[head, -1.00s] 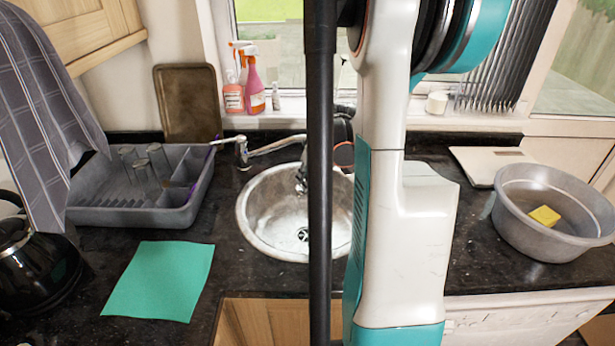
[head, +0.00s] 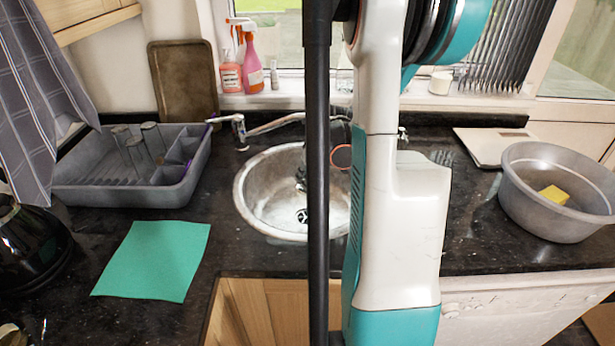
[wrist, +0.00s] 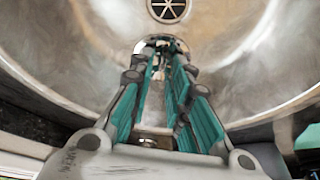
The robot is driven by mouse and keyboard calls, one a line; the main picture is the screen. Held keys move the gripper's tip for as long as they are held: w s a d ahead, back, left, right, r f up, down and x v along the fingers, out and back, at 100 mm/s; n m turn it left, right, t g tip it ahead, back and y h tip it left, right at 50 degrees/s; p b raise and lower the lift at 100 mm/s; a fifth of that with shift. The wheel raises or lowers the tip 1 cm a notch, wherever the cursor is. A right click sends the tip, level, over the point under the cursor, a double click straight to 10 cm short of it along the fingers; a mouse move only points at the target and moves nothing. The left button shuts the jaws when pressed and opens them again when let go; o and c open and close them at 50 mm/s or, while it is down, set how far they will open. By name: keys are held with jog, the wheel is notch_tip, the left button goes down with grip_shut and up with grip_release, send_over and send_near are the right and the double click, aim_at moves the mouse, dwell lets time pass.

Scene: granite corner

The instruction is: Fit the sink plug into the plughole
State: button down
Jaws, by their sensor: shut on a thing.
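The round steel sink (head: 262,190) is set in the dark granite worktop. Its plughole (head: 302,215) is in the sink floor, and its slotted grid (wrist: 169,9) shows at the top of the wrist view. My gripper (head: 301,183) is down inside the sink, above the plughole in the head view. In the wrist view my gripper (wrist: 160,48) points toward the plughole and is apart from it. It is shut on a small pale, shiny piece, the sink plug (wrist: 161,42), mostly hidden by the fingertips. The plug cannot be made out in the head view.
The tap (head: 270,127) reaches over the sink's back rim. A grey dish rack (head: 90,192) with glasses and a green cloth (head: 155,260) lie left. A grey basin (head: 540,215) holding a yellow sponge (head: 553,195) stands right. Spray bottles (head: 249,65) stand on the sill.

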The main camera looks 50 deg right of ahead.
jog(key=c, duration=1.4)
grip_release()
jog(key=shift+r, duration=0.15)
notch_tip(320, 180, up, 7)
jog(key=p, duration=0.5)
